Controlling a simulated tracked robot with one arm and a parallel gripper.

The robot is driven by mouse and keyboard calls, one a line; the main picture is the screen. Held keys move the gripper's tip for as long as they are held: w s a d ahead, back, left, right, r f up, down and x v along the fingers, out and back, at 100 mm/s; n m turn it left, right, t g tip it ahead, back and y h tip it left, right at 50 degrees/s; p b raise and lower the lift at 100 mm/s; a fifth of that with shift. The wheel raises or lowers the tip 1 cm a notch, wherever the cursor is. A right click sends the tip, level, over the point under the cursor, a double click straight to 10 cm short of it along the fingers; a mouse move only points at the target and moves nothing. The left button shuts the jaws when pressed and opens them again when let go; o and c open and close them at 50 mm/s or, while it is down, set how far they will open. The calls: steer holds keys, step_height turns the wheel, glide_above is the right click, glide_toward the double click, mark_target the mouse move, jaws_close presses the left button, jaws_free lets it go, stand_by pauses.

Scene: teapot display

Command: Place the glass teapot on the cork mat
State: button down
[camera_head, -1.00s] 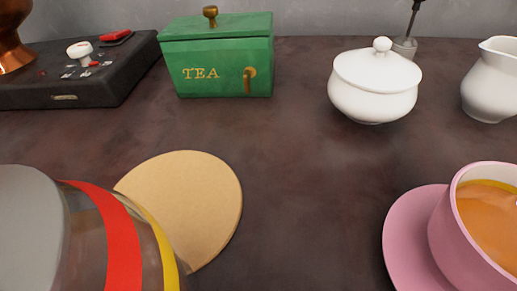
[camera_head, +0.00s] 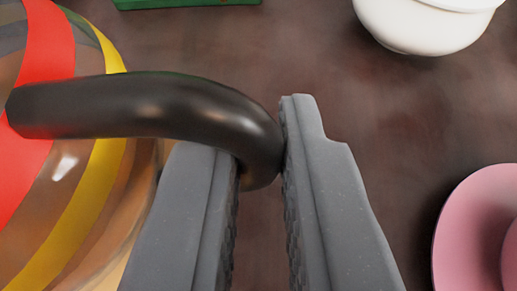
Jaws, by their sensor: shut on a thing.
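The glass teapot (camera_head: 75,190) fills the left of the view, see-through with red and yellow bands. Its dark curved handle (camera_head: 150,105) reaches right to my gripper (camera_head: 265,145). My gripper's two grey fingers are shut on the end of the handle. A tan strip of the cork mat (camera_head: 148,185) shows at the teapot's right edge, and more tan shows through the glass. Most of the mat is hidden behind the teapot, and I cannot tell whether the teapot's base touches it.
A white sugar bowl (camera_head: 425,25) stands at the top right. A pink saucer (camera_head: 455,230) is at the lower right, cut off by the frame. The bottom of a green box (camera_head: 190,3) shows at the top. Dark table between them is clear.

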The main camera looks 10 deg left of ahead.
step_height(320, 180, down, 3)
steer(key=shift+f+b, duration=0.1)
steer(key=shift+b, duration=0.55)
steer(key=c, duration=1.5)
jaws_free()
steer(key=shift+s+r, duration=0.1)
steer(key=shift+r, duration=0.1)
steer(key=shift+p+v, duration=1.9)
steer(key=shift+v, duration=4)
